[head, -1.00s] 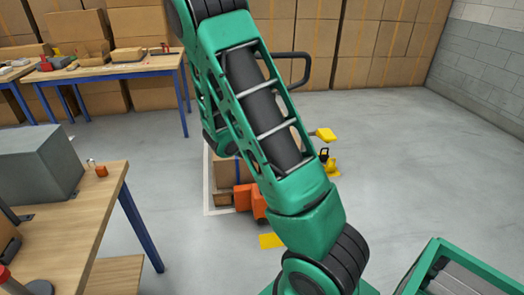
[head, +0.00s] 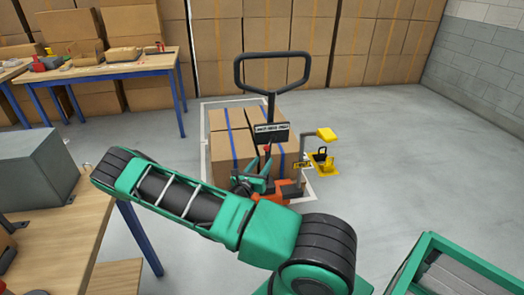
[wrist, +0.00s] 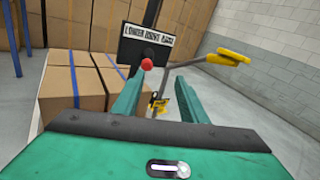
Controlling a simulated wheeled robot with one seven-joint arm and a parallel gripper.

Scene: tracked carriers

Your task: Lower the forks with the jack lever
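The pallet jack has a black loop handle (head: 272,70) and a label plate (head: 271,132) below it; the plate also shows in the wrist view (wrist: 147,46), lettered with "LOWER" and "DRIVE". The jack lever has a red knob (wrist: 147,63), seen just under the plate; in the head view the knob (head: 267,148) is small. My gripper (wrist: 160,80) is open and empty. Its two green fingers point toward the lever. The knob appears beyond the fingertips, nearer the left finger. In the head view my gripper (head: 262,176) is just below the knob. The forks are hidden.
Cartons with blue straps (head: 231,145) stand on the jack, inside white floor lines. A yellow-topped grey post (head: 326,134) stands close on the right. A wooden workbench (head: 85,210) is at left, a green-framed cart (head: 450,265) at lower right.

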